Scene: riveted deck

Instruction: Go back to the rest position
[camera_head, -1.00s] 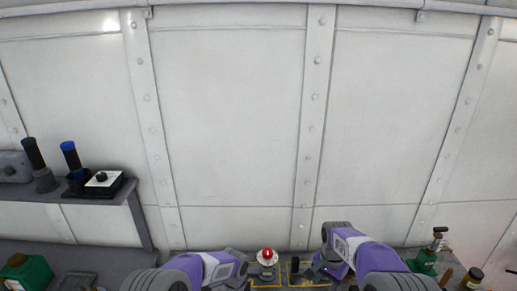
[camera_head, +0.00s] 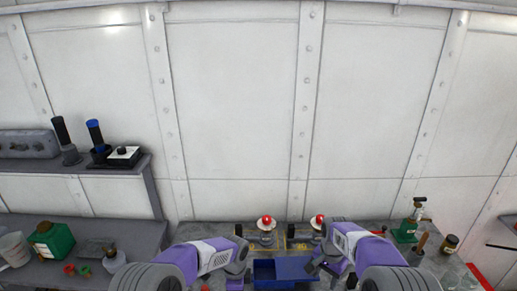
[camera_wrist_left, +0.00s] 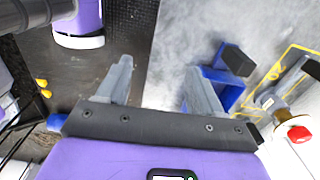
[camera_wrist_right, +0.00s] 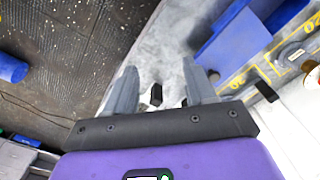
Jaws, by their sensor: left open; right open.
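My left gripper (camera_wrist_left: 160,78) is open, with nothing between its fingers in the left wrist view. A blue part and the grey bench surface show beyond it. My right gripper (camera_wrist_right: 160,78) is open in the right wrist view, and I see nothing gripped between its fingers. It also shows in the head view (camera_head: 328,270), at the right side of a blue bin (camera_head: 285,268). Both purple arms reach in from the bottom of the head view. The left fingers are hard to make out there.
Two red-topped fixtures (camera_head: 266,223) (camera_head: 318,221) stand at the bench's back. A green box (camera_head: 50,240) and small parts lie left; a green item (camera_head: 405,231) and a dark jar (camera_head: 449,244) stand right. A grey shelf (camera_head: 120,170) juts out at upper left.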

